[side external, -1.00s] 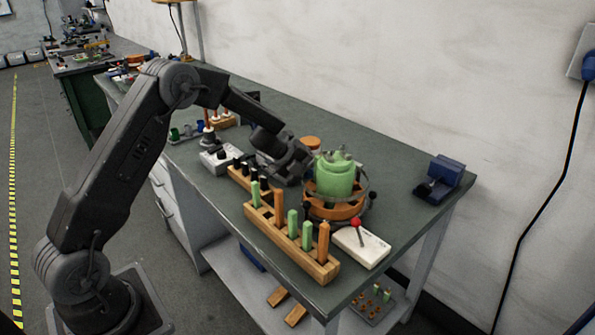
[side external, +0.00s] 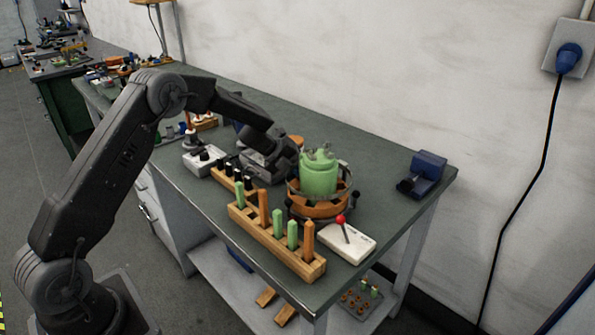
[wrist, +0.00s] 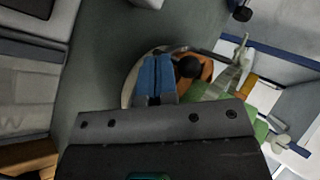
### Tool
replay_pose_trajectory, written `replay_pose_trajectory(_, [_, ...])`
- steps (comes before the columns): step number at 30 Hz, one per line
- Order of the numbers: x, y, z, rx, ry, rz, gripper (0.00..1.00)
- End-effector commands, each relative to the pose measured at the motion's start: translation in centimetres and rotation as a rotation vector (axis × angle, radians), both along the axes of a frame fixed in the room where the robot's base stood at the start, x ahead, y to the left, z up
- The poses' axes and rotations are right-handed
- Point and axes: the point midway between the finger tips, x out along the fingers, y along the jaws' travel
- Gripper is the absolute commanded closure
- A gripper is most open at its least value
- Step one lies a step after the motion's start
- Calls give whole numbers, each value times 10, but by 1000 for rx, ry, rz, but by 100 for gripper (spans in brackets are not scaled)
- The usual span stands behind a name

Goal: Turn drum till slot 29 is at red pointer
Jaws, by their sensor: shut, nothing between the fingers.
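The drum is a green cylinder (side external: 319,175) with knobs on top, standing in an orange ring base (side external: 318,208) with a metal rim and black ball knobs. Its slot numbers are too small to read. My gripper (side external: 290,157) is just left of the drum. A red ball on a stick (side external: 340,219) rises from a white block (side external: 347,243) in front of the drum; I cannot tell whether this is the pointer.
A wooden rack (side external: 275,245) with green and orange pegs stands in front of the drum. A grey box (side external: 204,160) is to the left, a blue device (side external: 423,174) to the right. Bare bench top lies behind the drum.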

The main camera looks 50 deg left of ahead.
Motion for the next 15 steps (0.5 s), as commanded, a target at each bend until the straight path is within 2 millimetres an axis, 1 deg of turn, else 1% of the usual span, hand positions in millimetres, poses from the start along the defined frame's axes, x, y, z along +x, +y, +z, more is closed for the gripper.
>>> replay_pose_trajectory(15, [24, -12, -1, 0, 0, -255, 100])
